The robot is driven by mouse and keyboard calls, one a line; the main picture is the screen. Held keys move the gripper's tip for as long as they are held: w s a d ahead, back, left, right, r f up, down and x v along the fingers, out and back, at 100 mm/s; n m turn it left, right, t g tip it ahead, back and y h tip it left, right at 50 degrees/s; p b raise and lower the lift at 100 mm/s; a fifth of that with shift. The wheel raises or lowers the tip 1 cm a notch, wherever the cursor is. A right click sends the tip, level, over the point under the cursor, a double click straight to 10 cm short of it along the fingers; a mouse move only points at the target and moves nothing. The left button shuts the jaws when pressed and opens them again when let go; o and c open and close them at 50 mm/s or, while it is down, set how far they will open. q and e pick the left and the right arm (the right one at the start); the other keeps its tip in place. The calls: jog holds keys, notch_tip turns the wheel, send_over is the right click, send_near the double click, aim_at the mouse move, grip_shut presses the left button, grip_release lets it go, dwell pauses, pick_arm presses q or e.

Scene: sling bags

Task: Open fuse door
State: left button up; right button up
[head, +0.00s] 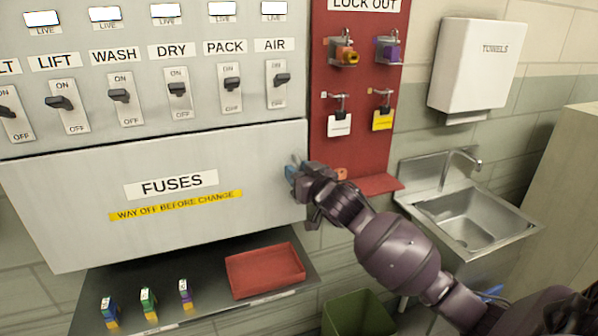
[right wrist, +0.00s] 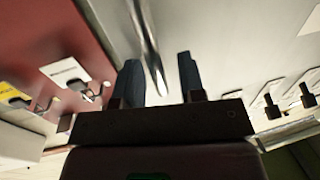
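The fuse door (head: 90,190) is a wide pale metal panel marked FUSES, with a yellow strip reading WAY OFF BEFORE CHANGE. It looks closed below the row of switches. My right gripper (head: 292,172) is at the door's right edge. In the right wrist view, its two fingers (right wrist: 160,78) stand apart, with a slim metal handle bar (right wrist: 146,38) between them. Gaps show beside the bar, so the fingers do not appear to clamp it. In the head view the gripper mostly hides the handle. My left gripper is not in view.
A red lock-out board (head: 358,90) with hanging locks and tags is right of the door. Below is a shelf (head: 215,300) with a red tray (head: 265,270) and several small fuses (head: 148,303). A sink (head: 465,215) and green bin (head: 358,313) are at right.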

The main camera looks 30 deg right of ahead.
jog(key=shift+c, duration=0.2)
grip_shut()
dwell(0.3)
